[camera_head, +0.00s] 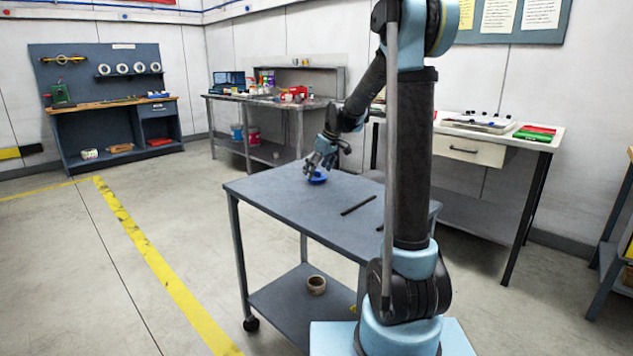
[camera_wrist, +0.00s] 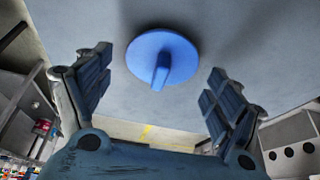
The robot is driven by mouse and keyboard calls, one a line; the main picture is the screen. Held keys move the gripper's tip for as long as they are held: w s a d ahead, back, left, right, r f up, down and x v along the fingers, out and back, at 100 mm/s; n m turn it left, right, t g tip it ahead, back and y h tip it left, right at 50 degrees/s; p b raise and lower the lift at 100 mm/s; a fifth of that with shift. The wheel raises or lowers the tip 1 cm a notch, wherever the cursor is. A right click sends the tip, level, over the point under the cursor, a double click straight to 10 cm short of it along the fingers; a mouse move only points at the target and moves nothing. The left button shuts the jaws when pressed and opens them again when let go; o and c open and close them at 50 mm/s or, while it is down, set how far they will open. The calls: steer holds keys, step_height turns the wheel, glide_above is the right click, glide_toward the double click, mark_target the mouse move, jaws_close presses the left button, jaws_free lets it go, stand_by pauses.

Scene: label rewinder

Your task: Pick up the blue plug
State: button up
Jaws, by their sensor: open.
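The blue plug (camera_wrist: 178,56) is a round blue disc with a raised grip bar across it. In the wrist view it lies on the grey table surface at the top middle, beyond and between my two fingers. My gripper (camera_wrist: 162,84) is open, with one finger on each side and nothing between the pads. In the head view the plug (camera_head: 318,178) sits near the far left edge of the grey cart (camera_head: 262,205), partly covered by my gripper (camera_head: 315,172), which is just above it. I cannot tell whether a finger touches it.
Two dark thin rods (camera_head: 358,205) lie on the cart top to the right of the plug. A cluttered bench (camera_head: 240,99) stands behind. The cart top's near left part is bare.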

steer(key=shift+x, duration=1.1)
steer(key=c, duration=0.9)
step_height(320, 180, up, 10)
steer(key=shift+r, duration=0.1)
